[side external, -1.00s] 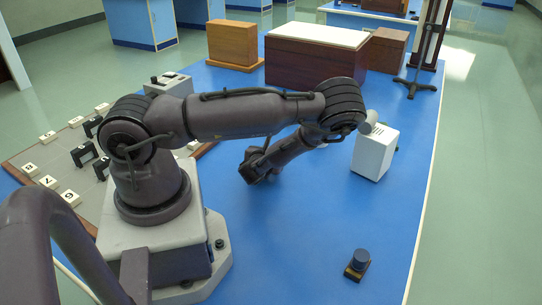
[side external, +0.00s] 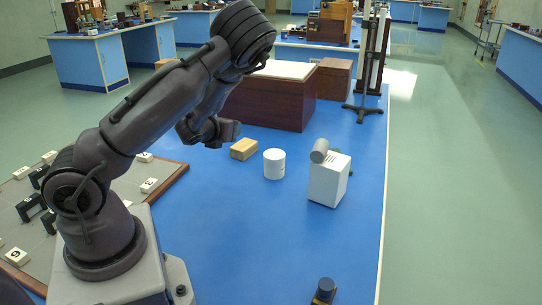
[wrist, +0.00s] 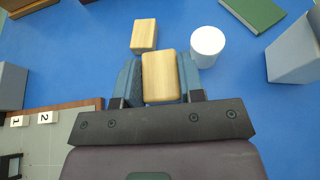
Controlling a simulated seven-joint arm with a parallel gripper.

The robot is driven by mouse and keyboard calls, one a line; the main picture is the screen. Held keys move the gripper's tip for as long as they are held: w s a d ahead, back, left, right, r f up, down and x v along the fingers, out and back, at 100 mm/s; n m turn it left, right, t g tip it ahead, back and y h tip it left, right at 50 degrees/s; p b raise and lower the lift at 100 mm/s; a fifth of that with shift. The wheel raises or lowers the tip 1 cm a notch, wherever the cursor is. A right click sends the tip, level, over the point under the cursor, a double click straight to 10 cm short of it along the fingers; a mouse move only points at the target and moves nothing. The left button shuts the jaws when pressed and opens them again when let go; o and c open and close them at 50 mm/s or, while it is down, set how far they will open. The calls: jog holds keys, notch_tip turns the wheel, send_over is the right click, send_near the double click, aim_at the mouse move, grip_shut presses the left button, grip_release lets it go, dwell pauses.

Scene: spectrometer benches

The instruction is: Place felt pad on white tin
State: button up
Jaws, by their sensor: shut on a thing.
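My gripper (wrist: 160,84) is shut on a pale wood-coloured block (wrist: 161,75), with one blue finger on each side. In the side external view, my gripper (side external: 228,131) is above the blue bench, and what it holds cannot be made out there. The white tin (side external: 274,164) stands upright on the bench, to the right of and below my gripper in that view. In the wrist view the tin (wrist: 208,44) is ahead and right of the held block, apart from it. I cannot tell from its look whether the held block is the felt pad.
A second wooden block (side external: 244,148) lies left of the tin; it also shows in the wrist view (wrist: 144,34). A white box (side external: 328,182) with a grey cylinder on top stands right of the tin. A flat green thing (wrist: 252,14) lies beyond. A large brown chest (side external: 268,104) stands behind.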

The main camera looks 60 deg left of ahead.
notch_tip(320, 180, up, 4)
jog(key=w+d+m+t+h, duration=0.2)
jog(key=m+t+h, duration=0.1)
jog(key=m+h, duration=0.5)
jog(key=h, duration=0.1)
send_over(272, 154)
jog(key=f, duration=0.9)
jog(key=shift+s+d+f, duration=0.1)
jog(key=shift+s+d, duration=0.15)
jog(key=shift+w+a+f, duration=0.2)
jog(key=shift+w+f, duration=0.1)
jog(key=shift+f, duration=1.65)
